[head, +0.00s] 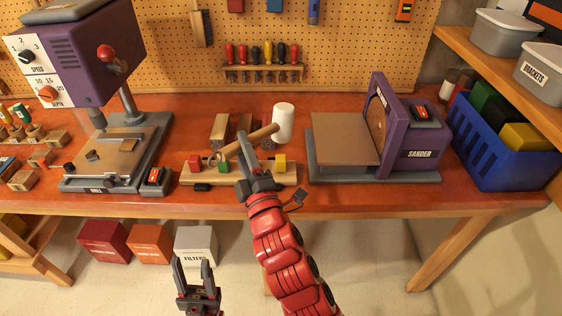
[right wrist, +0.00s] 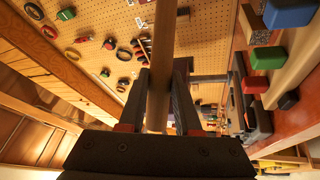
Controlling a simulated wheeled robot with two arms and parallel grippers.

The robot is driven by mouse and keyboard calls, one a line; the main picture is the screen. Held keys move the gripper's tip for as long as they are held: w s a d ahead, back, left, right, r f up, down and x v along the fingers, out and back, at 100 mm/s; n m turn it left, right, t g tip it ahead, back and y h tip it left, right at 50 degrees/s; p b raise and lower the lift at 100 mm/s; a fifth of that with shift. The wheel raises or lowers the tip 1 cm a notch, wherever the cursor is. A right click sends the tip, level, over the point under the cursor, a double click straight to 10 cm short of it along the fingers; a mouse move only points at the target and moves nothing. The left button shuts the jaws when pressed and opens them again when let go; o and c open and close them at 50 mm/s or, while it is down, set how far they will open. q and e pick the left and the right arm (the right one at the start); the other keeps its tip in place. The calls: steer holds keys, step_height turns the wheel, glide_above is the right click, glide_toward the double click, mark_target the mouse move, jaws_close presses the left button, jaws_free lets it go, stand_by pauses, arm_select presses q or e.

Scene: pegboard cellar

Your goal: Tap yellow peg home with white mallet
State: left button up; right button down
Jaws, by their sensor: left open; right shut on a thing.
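The white mallet's head (head: 283,122) is held up, showing above and behind the yellow peg in the head view. Its wooden handle (head: 262,134) slopes down to the left. My right gripper (head: 243,150) is shut on the handle, which runs between its fingers in the right wrist view (right wrist: 160,60). The yellow peg (head: 280,162) stands at the right end of the wooden peg board (head: 208,178); the mallet is apart from it. My left gripper (head: 193,275) is open and empty, low in front of the bench. The yellow peg is not visible in the right wrist view.
A red peg (head: 194,162) and a green peg (head: 223,165) stand on the board; a blue peg (right wrist: 290,12) shows in the right wrist view. Wooden blocks (head: 219,127) lie behind. The drill press (head: 75,50) is left, the purple sander (head: 400,130) right.

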steer(key=shift+r, duration=0.5)
steer(key=shift+f, duration=0.1)
step_height(320, 180, down, 9)
steer(key=b, duration=0.8)
steer(key=shift+r+p, duration=2.45)
steer(key=shift+r, duration=0.95)
step_height(320, 180, up, 5)
steer(key=p, duration=0.3)
